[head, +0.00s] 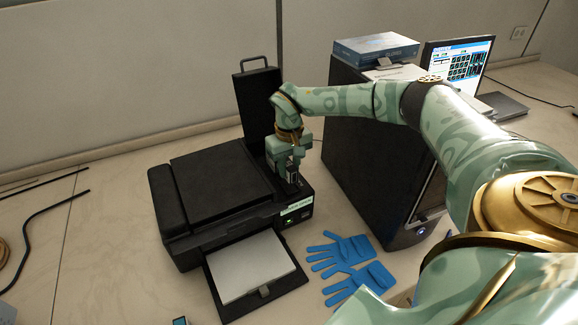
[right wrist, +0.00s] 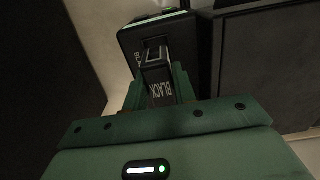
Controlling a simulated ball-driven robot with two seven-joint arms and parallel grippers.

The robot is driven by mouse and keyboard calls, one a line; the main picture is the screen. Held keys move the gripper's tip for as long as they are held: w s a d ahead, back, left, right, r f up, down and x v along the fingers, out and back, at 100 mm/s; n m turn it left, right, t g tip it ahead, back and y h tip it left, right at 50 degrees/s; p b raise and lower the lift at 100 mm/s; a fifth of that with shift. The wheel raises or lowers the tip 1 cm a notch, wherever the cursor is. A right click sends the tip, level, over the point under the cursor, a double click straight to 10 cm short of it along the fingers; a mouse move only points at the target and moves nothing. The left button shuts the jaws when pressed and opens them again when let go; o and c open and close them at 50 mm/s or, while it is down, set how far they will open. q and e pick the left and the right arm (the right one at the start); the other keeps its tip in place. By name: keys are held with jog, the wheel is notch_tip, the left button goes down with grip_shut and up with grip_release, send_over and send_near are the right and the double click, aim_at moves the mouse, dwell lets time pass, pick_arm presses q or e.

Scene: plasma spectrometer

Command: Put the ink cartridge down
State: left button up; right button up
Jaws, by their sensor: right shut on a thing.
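My right gripper (head: 291,168) points down over the right rear part of the black printer (head: 222,190). It is shut on a small black ink cartridge (head: 293,175). In the right wrist view, the cartridge (right wrist: 159,82) lies between the green fingers, with the word BLACK on its side. Its far end is at a slot (right wrist: 153,43) in the printer, which also bears a BLACK label. I cannot tell whether the cartridge is inside the slot or just over it. The printer's tall lid (head: 259,100) stands open behind the gripper. My left gripper is not in view.
The paper tray (head: 250,268) sticks out in front. Blue gloves (head: 347,262) lie beside it. The table at left is mostly clear, apart from cables.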

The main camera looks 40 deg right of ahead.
aim_at(289, 176)
jog(key=f, duration=0.3)
jog(key=shift+w+d+f, duration=0.15)
jog(key=shift+w+f, duration=0.05)
jog(key=shift+f, duration=0.1)
jog(key=shift+s, duration=0.1)
jog(key=shift+f, duration=0.2)
jog(key=o, duration=0.9)
jog(key=shift+o, duration=0.2)
notch_tip(289, 176, up, 13)
jog(key=shift+f+p, duration=0.2)
jog(key=shift+p, duration=0.85)
